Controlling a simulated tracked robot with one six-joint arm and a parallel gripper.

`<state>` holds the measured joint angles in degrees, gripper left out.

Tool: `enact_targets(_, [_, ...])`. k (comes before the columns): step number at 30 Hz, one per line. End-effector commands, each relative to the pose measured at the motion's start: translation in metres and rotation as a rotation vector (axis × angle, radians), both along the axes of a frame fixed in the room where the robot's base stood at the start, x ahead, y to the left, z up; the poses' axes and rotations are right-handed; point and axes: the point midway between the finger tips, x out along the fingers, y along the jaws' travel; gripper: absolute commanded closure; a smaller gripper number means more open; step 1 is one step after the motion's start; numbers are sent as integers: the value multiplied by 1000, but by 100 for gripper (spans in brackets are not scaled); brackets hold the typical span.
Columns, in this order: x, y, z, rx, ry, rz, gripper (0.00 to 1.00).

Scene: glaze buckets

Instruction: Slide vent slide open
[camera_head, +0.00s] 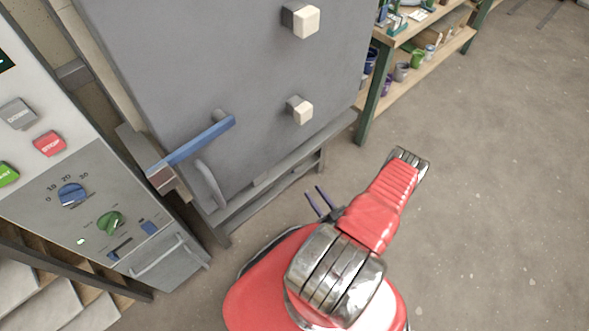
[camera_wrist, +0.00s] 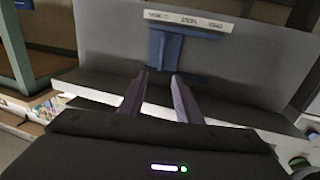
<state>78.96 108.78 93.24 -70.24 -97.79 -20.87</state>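A blue piece (camera_wrist: 166,50), which looks like the vent slide, sits on a grey panel (camera_wrist: 108,45) in the wrist view. It is just below a pale strip with small dark markings (camera_wrist: 187,20). My gripper (camera_wrist: 160,76) is open and empty, its two dark purple fingers apart. The fingertips point at the panel, close to the lower end of the blue piece; I cannot tell whether they touch it. In the head view my gripper (camera_head: 315,190) is low, by the bottom front of the grey kiln (camera_head: 220,70). I cannot make out the blue piece there.
The kiln has a blue-gripped door handle (camera_head: 200,142) and two pale knobs. A control panel (camera_head: 85,195) with buttons and dials stands left. A wooden shelf (camera_head: 425,60) with several pots is at the back right. The floor (camera_head: 490,200) on the right is clear.

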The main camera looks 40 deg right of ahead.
Motion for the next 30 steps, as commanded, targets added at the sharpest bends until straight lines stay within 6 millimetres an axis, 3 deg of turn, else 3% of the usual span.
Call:
enact_targets(11, [12, 0, 0, -1, 1, 9, 69])
enact_targets(30, [71, -9, 0, -2, 0, 12, 69])
